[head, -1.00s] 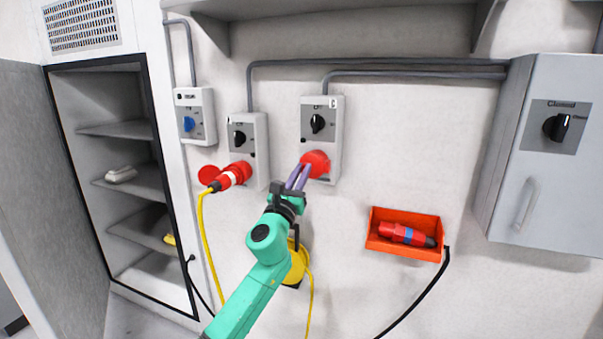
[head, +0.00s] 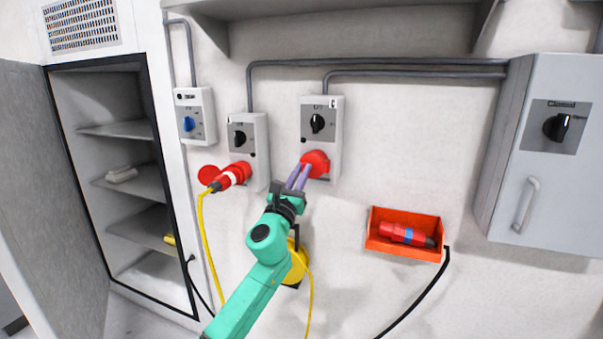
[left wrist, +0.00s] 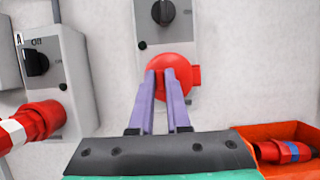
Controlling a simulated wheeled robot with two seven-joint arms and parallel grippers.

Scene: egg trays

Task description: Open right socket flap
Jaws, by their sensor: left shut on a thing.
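The right socket's box (head: 334,130) is on the wall, with a black rotary switch and a round red flap (head: 316,162) low on its front. The flap also shows in the left wrist view (left wrist: 170,70) and covers the socket front. My left gripper (head: 302,170) reaches up from below with its purple fingers at the flap. In the left wrist view the fingertips (left wrist: 162,73) lie at the flap's lower face, shut on it with a small gap between them. The exact grip point is hard to see. My right gripper is in no view.
Left of it is a socket box (head: 246,135) with a red plug (head: 230,176) and yellow cable. An orange bin (head: 376,243) on the wall at lower right holds a red connector (head: 405,234). A grey cabinet (head: 535,170) stands at far right.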

